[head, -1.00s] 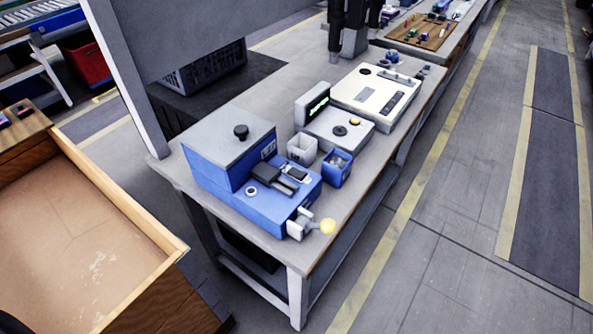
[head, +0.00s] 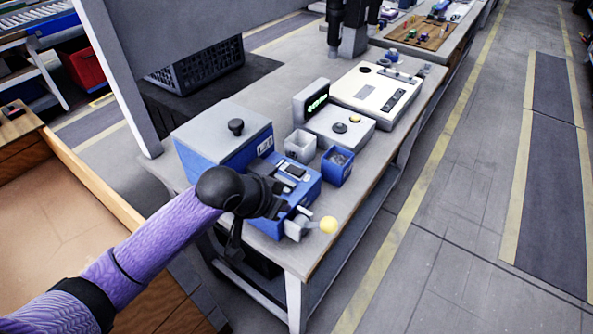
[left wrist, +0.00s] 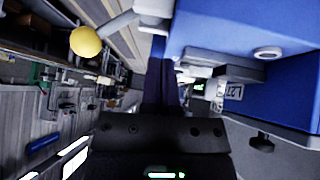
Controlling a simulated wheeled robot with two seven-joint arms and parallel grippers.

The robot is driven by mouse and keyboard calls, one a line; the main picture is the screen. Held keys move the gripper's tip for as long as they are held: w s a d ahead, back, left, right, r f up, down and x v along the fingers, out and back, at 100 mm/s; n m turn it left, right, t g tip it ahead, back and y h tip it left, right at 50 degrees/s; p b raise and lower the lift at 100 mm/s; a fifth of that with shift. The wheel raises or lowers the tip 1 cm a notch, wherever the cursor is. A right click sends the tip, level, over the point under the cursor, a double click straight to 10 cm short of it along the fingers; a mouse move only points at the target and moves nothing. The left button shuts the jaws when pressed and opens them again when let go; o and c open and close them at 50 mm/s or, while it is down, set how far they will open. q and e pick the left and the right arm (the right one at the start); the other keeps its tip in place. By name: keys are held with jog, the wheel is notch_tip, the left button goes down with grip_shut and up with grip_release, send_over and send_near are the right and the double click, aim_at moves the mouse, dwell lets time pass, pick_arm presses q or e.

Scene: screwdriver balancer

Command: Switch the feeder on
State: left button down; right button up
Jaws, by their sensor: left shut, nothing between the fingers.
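The blue feeder (head: 225,135) has a grey lid with a black knob (head: 236,127) and stands at the near end of the grey workbench. Its low front part carries dark and grey blocks (head: 293,171); a label shows on the taller part. A lever with a yellow ball (head: 328,225) sticks out at its near corner. My left gripper (head: 278,207) is shut and empty, over the feeder's near side and hiding part of it. In the left wrist view, its fingers (left wrist: 163,85) are beside the blue body (left wrist: 235,30), near a round white-rimmed button (left wrist: 266,53). Contact cannot be told.
Farther back are a scale with a green display (head: 317,103) and a white flat device (head: 374,97). A wooden-sided box (head: 75,190) is at left. The aisle at right is clear.

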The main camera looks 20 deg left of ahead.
pick_arm(q)
jog(key=w+a+r+n+t, duration=0.1)
jog(key=w+a+r, duration=0.3)
jog(key=r, duration=0.5)
jog(key=shift+w+a, duration=0.2)
jog(key=shift+w, duration=0.7)
pick_arm(e)
jog(key=shift+f, duration=0.1)
pick_arm(q)
jog(key=b, duration=0.5)
send_over(304, 169)
jog(key=s+a, duration=0.2)
jog(key=f, duration=0.7)
jog(key=shift+s+d+f, duration=0.1)
jog(key=shift+d+f, duration=0.1)
jog(key=shift+f, duration=0.05)
notch_tip(304, 169, down, 2)
jog(key=shift+d+f+b, duration=0.15)
jog(key=shift+f+b, duration=0.1)
jog(key=shift+b, duration=0.2)
jog(key=shift+f, duration=0.5)
pick_arm(e)
jog(key=s+d+f+g, duration=0.1)
jog(key=s+d+f, duration=0.2)
jog(key=f, duration=0.2)
jog(key=shift+s+f+h, duration=0.2)
jog(key=shift+f+h, duration=0.1)
jog(key=shift+f, duration=0.05)
